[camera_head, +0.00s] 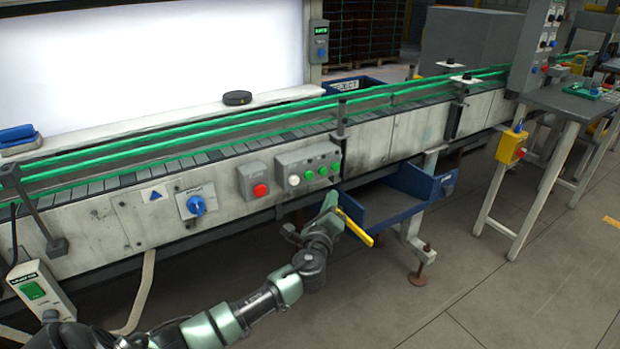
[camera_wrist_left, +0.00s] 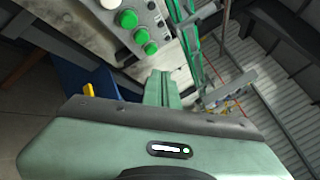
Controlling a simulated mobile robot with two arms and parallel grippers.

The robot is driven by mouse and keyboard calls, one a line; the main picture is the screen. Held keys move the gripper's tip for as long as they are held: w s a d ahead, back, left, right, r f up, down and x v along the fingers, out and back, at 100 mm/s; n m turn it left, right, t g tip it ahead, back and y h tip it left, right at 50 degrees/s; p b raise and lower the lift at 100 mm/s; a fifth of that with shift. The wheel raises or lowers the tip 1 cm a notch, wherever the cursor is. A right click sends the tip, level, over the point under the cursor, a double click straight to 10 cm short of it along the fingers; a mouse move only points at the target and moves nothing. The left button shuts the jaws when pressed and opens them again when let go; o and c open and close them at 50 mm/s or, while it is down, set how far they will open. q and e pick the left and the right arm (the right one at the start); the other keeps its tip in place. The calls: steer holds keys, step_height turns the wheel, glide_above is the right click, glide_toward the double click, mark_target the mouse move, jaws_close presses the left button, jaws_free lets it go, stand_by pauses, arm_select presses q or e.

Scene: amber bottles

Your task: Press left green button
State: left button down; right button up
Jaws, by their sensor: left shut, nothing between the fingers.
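A grey control box (camera_head: 300,157) is mounted on the front side of the conveyor. It has a white button (camera_head: 293,181) at its left end, then green buttons in a row. The left green button (camera_head: 308,175) is beside the white one; it also shows near the top of the left wrist view (camera_wrist_left: 128,18). My left gripper (camera_head: 330,203) is shut and empty, just below the right part of the box. Its closed fingers (camera_wrist_left: 158,86) show in the left wrist view, apart from the buttons. My right gripper is in neither view.
A red button box (camera_head: 253,181) and a blue knob (camera_head: 196,205) are left of the control box. The floor in front is open.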

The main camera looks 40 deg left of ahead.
mark_target(309, 175)
arm_select(q)
steer(key=w+a+b, duration=0.2)
steer(key=w+a, duration=0.1)
steer(key=a, duration=0.4)
steer(key=shift+a, duration=0.2)
stand_by(0.5)
steer(key=shift+w+a, duration=0.1)
stand_by(1.3)
steer(key=shift+w+a, duration=0.1)
steer(key=shift+a, duration=0.15)
